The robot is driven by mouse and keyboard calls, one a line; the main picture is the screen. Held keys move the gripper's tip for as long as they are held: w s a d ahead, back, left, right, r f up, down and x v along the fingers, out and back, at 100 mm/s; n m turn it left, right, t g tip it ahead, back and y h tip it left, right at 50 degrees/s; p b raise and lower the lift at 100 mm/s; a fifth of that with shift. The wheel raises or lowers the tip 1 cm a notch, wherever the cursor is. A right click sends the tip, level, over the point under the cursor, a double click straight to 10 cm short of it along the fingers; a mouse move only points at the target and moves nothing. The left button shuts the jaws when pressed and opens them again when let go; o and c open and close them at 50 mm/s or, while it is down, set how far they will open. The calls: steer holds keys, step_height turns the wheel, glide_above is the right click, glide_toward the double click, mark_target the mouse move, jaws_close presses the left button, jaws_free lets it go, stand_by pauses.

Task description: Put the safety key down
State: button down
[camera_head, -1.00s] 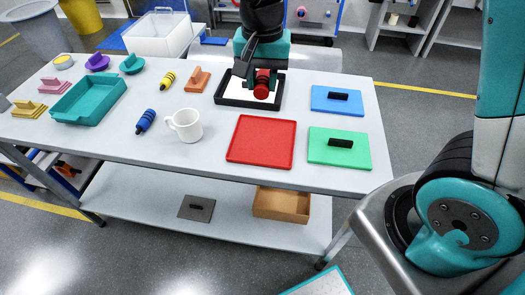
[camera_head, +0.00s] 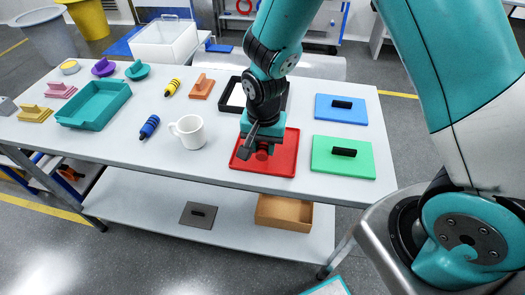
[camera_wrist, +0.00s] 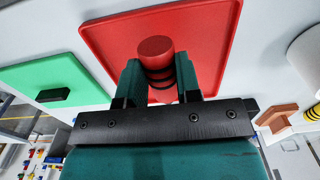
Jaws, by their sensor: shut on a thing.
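The safety key is a red cylinder with black bands (camera_wrist: 156,50), and it also shows in the head view (camera_head: 262,152). My gripper (camera_wrist: 160,82) is shut on it, with one teal finger on each side. In both views the key is over the red tray (camera_head: 285,160), inside its rim. I cannot tell whether the key touches the tray floor. The red tray also fills the upper middle of the wrist view (camera_wrist: 215,40).
A black-rimmed tray (camera_head: 232,108) lies behind, partly hidden by my arm. An orange handled block (camera_head: 202,88) is farther back left.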

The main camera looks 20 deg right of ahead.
mark_target(263, 146)
steer(key=shift+f, duration=1.45)
steer(key=shift+f, duration=0.2)
steer(key=c, duration=0.8)
jaws_free()
steer(key=shift+r, duration=0.15)
